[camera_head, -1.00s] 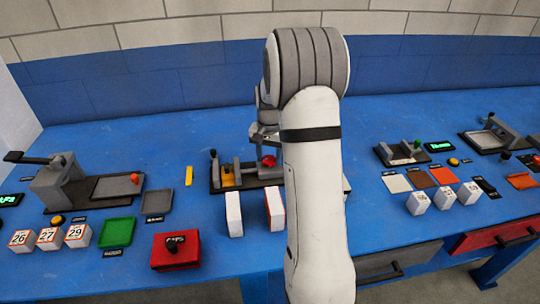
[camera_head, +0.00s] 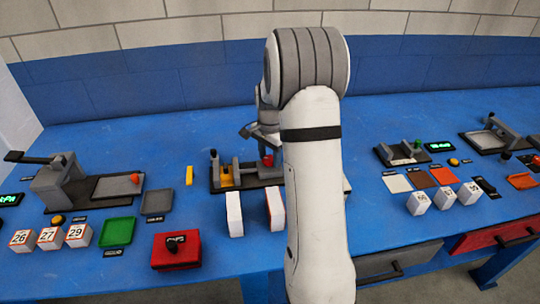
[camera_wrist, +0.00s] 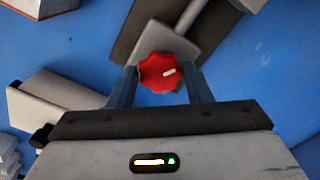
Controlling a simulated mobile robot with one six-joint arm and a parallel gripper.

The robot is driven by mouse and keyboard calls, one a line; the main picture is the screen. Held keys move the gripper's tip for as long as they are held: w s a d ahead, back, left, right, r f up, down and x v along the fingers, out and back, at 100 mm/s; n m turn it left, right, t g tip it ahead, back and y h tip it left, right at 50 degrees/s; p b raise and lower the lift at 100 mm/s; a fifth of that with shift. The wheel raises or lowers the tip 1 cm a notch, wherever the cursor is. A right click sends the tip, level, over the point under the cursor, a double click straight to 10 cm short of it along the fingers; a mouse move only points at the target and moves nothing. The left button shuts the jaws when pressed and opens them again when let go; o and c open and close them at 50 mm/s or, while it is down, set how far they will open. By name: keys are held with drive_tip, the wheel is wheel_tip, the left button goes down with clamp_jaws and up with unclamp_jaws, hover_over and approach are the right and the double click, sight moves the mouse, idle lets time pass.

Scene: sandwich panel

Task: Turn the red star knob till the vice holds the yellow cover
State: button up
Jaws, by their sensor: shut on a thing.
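The red star knob (camera_wrist: 160,72) sits between the two fingers of my gripper (camera_wrist: 160,88) in the wrist view, with a white mark on its face. My gripper is shut on it. In the head view the knob (camera_head: 267,160) shows at the right part of the vice (camera_head: 249,170), partly hidden by my arm. The yellow cover (camera_head: 226,177) is at the left end of the vice, between grey blocks. Whether the vice jaw touches the cover is too small to tell.
Two white-and-orange blocks (camera_head: 234,214) (camera_head: 275,209) stand in front of the vice. A yellow strip (camera_head: 189,175) lies to its left. A red box (camera_head: 176,250) and green tray (camera_head: 117,232) are at front left. Other fixtures stand on both sides of the blue bench.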

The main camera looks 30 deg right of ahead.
sight(270, 159)
drive_tip(key=shift+d, duration=0.1)
drive_tip(key=o, duration=1)
drive_tip(key=shift+r, duration=0.15)
wheel_tip(270, 159, up, 8)
drive_tip(key=shift+f, duration=0.2)
drive_tip(key=s+a+r+n+t+p, duration=0.1)
drive_tip(key=s+a+r+n, duration=0.55)
drive_tip(key=s+a, duration=0.35)
drive_tip(key=s+a+n, duration=0.2)
drive_tip(key=s, duration=0.3)
drive_tip(key=s+a+n+t, duration=0.1)
drive_tip(key=s+a+n, duration=0.1)
drive_tip(key=s, duration=0.4)
drive_tip(key=s+a+n+p, duration=0.1)
drive_tip(key=s+a+n, duration=0.1)
drive_tip(key=s, duration=0.3)
drive_tip(key=shift+s+f+n+t, duration=0.2)
drive_tip(key=shift+n+t, duration=0.1)
drive_tip(key=shift+n, duration=0.45)
